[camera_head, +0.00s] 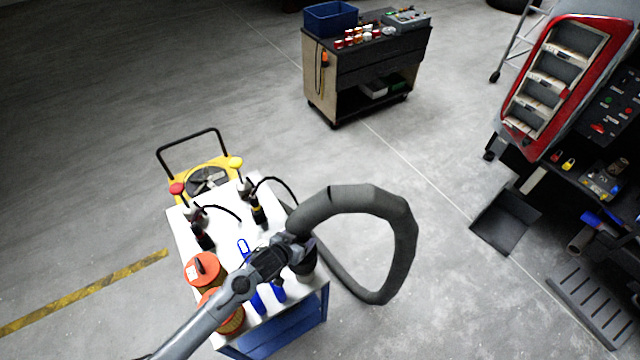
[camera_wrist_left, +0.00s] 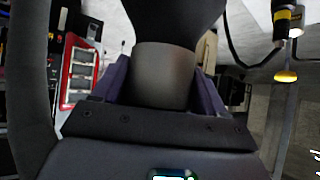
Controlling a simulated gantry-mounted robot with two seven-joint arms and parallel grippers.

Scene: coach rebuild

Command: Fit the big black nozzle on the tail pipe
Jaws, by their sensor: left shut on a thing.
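The big black nozzle (camera_wrist_left: 176,20) is in my left gripper (camera_wrist_left: 160,85), whose two purple fingers close on its grey neck in the left wrist view. In the head view the left gripper (camera_head: 288,254) is over the right part of the white-topped cart, with the dark nozzle (camera_head: 305,266) partly hidden beside it. A thick grey hose (camera_head: 405,235) loops from the nozzle out to the right and down. A short dull pipe end (camera_head: 579,241) shows under the coach at the right; I cannot tell for sure that it is the tail pipe. My right gripper is out of view.
The cart (camera_head: 212,222) carries orange-topped cans (camera_head: 204,269), blue tools and black cabled tools. A tool bench (camera_head: 365,60) stands at the back. The red-framed coach rear (camera_head: 560,75), a dark tray (camera_head: 506,220) and a slotted floor grate (camera_head: 590,305) are at right. The floor between is clear.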

